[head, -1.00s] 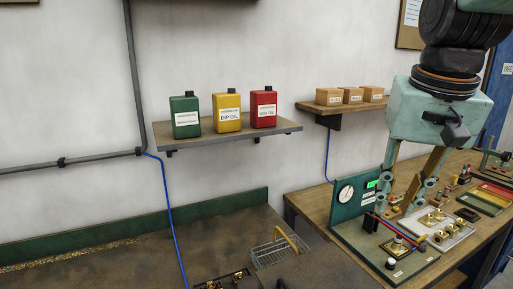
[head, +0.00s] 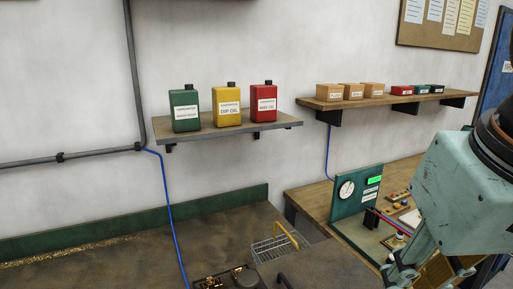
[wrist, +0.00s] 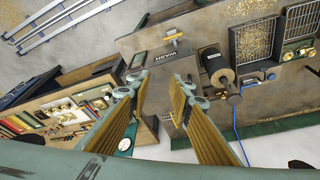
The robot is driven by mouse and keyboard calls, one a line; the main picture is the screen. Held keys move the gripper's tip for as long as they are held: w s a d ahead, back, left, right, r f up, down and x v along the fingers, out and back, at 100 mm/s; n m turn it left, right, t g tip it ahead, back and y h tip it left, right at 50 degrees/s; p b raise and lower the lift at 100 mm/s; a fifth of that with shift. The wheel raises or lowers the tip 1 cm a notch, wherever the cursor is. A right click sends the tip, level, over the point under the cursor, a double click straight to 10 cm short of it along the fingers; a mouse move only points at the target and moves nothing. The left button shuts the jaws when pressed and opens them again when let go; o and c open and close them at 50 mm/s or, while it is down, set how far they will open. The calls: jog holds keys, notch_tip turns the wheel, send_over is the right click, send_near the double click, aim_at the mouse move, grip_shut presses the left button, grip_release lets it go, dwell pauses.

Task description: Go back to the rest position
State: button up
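My gripper (wrist: 160,90) shows in the wrist view with its two ribbed, yellowish finger pads apart and nothing held between them. Benches and floor lie beyond the fingertips. In the head view my gripper (head: 428,273) is at the lower right, in front of the right-hand bench, and its fingertips are partly cut off by the frame edge.
A green gauge panel (head: 357,194) stands on the wooden bench (head: 311,201), close to my gripper's left. Green, yellow (head: 227,107) and red oil cans stand on a wall shelf. A wire basket (head: 273,250) sits at the lower middle. The wall area is free.

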jog(key=shift+s+a+f+n, duration=0.2)
jog(key=shift+s+f, duration=0.25)
jog(key=shift+s, duration=0.35)
jog(key=shift+s+a+f+n, duration=0.15)
jog(key=shift+s+f, duration=0.3)
jog(key=shift+s, duration=0.3)
